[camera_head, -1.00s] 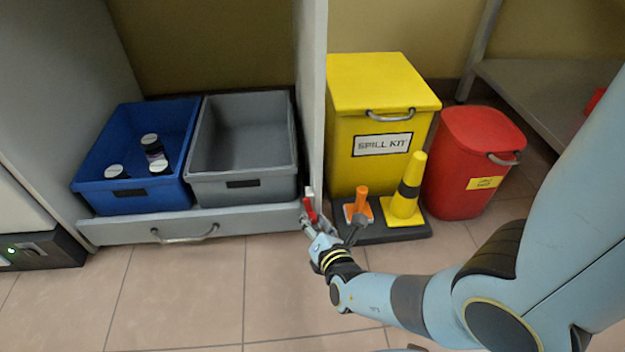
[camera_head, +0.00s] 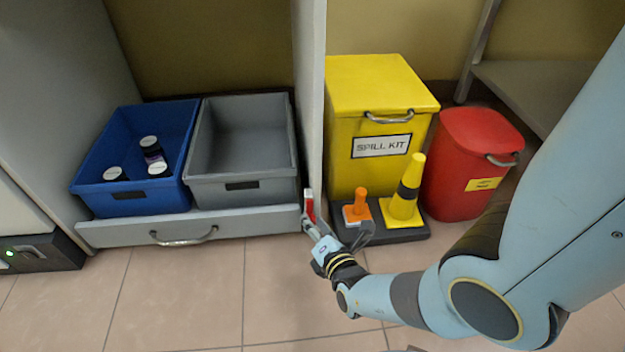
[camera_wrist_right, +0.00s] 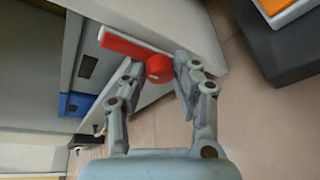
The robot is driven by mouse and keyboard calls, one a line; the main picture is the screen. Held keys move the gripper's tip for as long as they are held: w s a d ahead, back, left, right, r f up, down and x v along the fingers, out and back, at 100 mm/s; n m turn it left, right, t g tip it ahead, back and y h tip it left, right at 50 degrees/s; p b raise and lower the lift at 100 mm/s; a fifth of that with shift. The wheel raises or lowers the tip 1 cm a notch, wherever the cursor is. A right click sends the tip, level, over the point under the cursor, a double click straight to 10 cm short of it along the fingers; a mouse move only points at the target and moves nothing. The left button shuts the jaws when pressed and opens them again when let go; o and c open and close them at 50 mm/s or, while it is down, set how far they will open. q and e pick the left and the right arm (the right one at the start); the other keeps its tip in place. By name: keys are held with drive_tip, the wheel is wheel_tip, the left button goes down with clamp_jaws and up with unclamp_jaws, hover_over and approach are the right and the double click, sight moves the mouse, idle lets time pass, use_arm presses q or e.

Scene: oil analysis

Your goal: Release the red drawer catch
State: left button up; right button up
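The red catch (camera_head: 309,208) is at the right end of the grey drawer front (camera_head: 250,222), by the cabinet's side panel. In the right wrist view it shows as a red lever (camera_wrist_right: 125,45) with a round red hub (camera_wrist_right: 159,69). My right gripper (camera_head: 314,226) is at the catch. In the wrist view its fingers (camera_wrist_right: 158,76) are apart, one on each side of the hub; whether they touch it I cannot tell. The drawer looks closed and has a metal bar handle (camera_head: 184,237). My left gripper is not in view.
Floor in front is clear.

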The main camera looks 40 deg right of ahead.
drive_tip(key=o, duration=0.4)
drive_tip(key=shift+w+d+r, duration=0.1)
drive_tip(key=shift+d, duration=0.05)
drive_tip(key=shift+r, duration=5)
